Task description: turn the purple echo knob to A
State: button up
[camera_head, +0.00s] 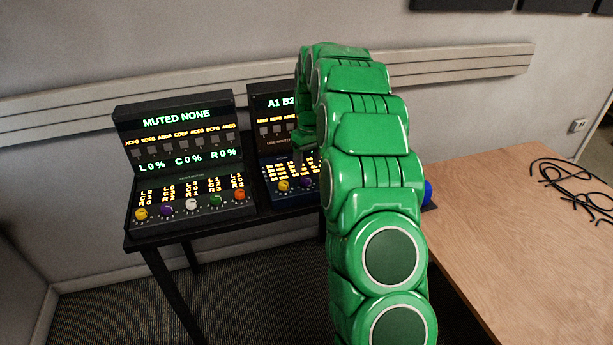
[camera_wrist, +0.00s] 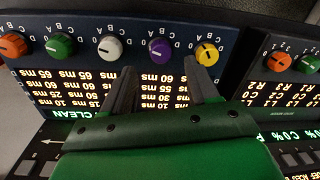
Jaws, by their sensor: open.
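The purple knob (camera_wrist: 160,50) is on the front row of the blue console (camera_wrist: 226,50), between a white and a yellow knob. Letters A to D are printed around these knobs, upside down in the wrist view. The purple knob's pointer is too small to read surely. In the head view this knob (camera_head: 306,183) shows just left of my green arm. My gripper (camera_wrist: 158,78) is open, its dark fingers pointing toward the purple knob, one toward each side of it. The fingers look empty; contact with the knob cannot be told. In the head view my arm hides much of the console.
The left console (camera_head: 186,170) shows "MUTED NONE" and has its own purple knob (camera_head: 166,211). The yellow knob (camera_wrist: 207,54) is close to one finger, the white knob (camera_wrist: 110,48) near the other. A wooden table (camera_head: 510,230) with black cables (camera_head: 578,190) stands right.

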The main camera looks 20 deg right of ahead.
aim_at(306, 178)
notch_tip(306, 178, down, 6)
jog(key=shift+a+r, duration=0.15)
jog(key=c, duration=1)
